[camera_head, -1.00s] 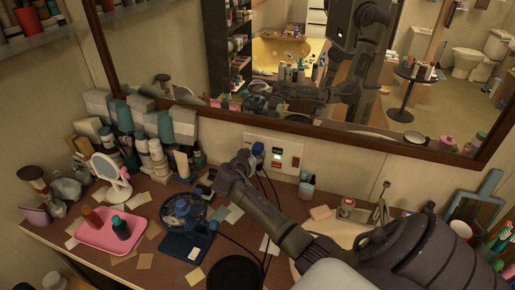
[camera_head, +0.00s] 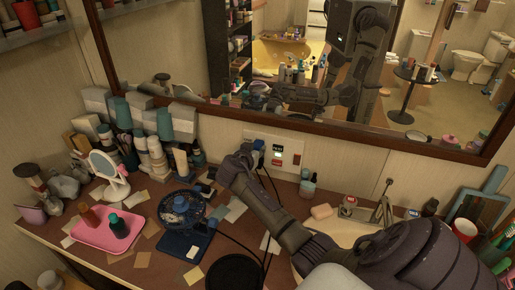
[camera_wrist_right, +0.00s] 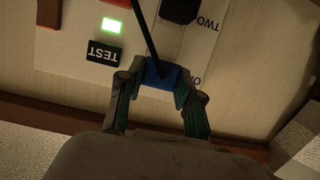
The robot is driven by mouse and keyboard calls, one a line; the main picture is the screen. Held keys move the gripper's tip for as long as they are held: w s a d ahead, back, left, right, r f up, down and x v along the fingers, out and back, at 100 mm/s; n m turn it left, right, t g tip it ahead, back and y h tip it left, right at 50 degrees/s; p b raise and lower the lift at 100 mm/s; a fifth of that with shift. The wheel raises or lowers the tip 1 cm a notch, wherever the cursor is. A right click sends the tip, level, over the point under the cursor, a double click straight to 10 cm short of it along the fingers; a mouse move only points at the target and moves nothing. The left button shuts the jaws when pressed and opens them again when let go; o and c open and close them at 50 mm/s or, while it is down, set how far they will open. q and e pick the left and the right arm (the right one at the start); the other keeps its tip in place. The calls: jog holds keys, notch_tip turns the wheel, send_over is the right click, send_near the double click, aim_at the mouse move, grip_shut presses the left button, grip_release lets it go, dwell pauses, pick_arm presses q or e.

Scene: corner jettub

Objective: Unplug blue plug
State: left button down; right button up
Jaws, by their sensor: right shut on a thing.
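The blue plug (camera_wrist_right: 161,72) sits between the two fingers of my right gripper (camera_wrist_right: 158,88) in the right wrist view, against the white outlet panel (camera_wrist_right: 85,60). My right gripper is shut on it. In the head view the blue plug (camera_head: 258,145) shows small at the left of the panel (camera_head: 289,147), with my right gripper (camera_head: 250,152) at it from the left and below. A dark cord runs from the plug. I cannot tell whether its prongs are still in the socket. My left gripper is not in view.
A blue fan (camera_head: 182,212), pink tray (camera_head: 103,238) and several bottles crowd the counter's left side. A soap bar (camera_head: 321,211) lies to the right. A large mirror hangs above.

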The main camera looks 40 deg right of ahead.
grip_shut()
jog(key=shift+s+a+p, duration=0.25)
jog(key=shift+s+a, duration=0.2)
jog(key=shift+a, duration=0.45)
jog(key=shift+s+a+p, duration=0.2)
jog(key=shift+s+a, duration=0.3)
jog(key=shift+a, duration=0.35)
jog(key=shift+s+a+p, duration=0.25)
jog(key=shift+s+a, duration=0.2)
jog(key=shift+a, duration=0.45)
